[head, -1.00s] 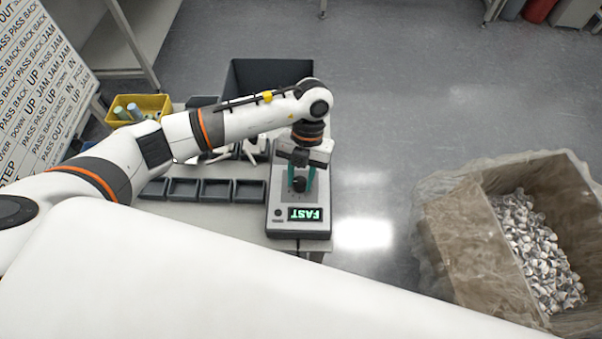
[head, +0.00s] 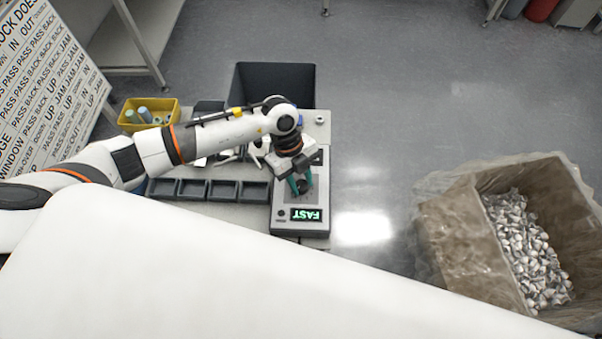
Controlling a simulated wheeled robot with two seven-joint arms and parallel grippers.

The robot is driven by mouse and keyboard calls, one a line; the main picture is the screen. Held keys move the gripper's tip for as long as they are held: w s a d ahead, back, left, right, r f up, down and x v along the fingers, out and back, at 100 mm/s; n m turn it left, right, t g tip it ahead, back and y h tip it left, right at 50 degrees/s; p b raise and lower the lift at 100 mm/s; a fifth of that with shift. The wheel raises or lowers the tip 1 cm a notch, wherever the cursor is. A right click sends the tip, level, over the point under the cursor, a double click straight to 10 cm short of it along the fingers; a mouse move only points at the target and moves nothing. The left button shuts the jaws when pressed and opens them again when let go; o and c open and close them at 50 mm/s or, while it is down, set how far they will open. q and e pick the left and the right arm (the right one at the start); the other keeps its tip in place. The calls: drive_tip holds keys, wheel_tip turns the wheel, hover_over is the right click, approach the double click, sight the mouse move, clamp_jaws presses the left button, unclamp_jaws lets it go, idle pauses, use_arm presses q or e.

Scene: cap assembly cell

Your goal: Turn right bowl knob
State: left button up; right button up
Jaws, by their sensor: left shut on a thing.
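The grey control box (head: 283,222) stands at the right end of the table, with a lit green display (head: 305,215) reading FAST. The black knob (head: 304,187) sits on its top face behind the display. My left gripper (head: 301,185) reaches down over the box from behind, its green fingers on either side of the knob and shut on it. The gripper is turned at a slant over the box. The arm hides part of the box's back. My right gripper does not show.
A row of small dark trays (head: 208,190) lies left of the box. A yellow bin (head: 164,104) with light blue cylinders stands at the back left, and a large dark bin (head: 273,84) behind the table. A plastic-lined carton (head: 455,239) of small caps stands right, with clear floor between.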

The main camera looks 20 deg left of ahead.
use_arm(q)
drive_tip(key=n+p, duration=0.2)
drive_tip(key=n+t+p, duration=0.1)
drive_tip(key=n+p, duration=0.1)
drive_tip(key=n+t+p, duration=0.1)
drive_tip(key=n+p, duration=0.1)
drive_tip(key=shift+s+r+h, duration=0.15)
drive_tip(key=shift+r+h, duration=0.15)
drive_tip(key=shift+h, duration=0.1)
drive_tip(key=shift+f+n+t+p, duration=0.25)
drive_tip(key=shift+n+t+p, duration=0.25)
drive_tip(key=shift+n+p, duration=0.6)
drive_tip(key=o, duration=1)
drive_tip(key=b+v, duration=0.3)
drive_tip(key=v, duration=0.9)
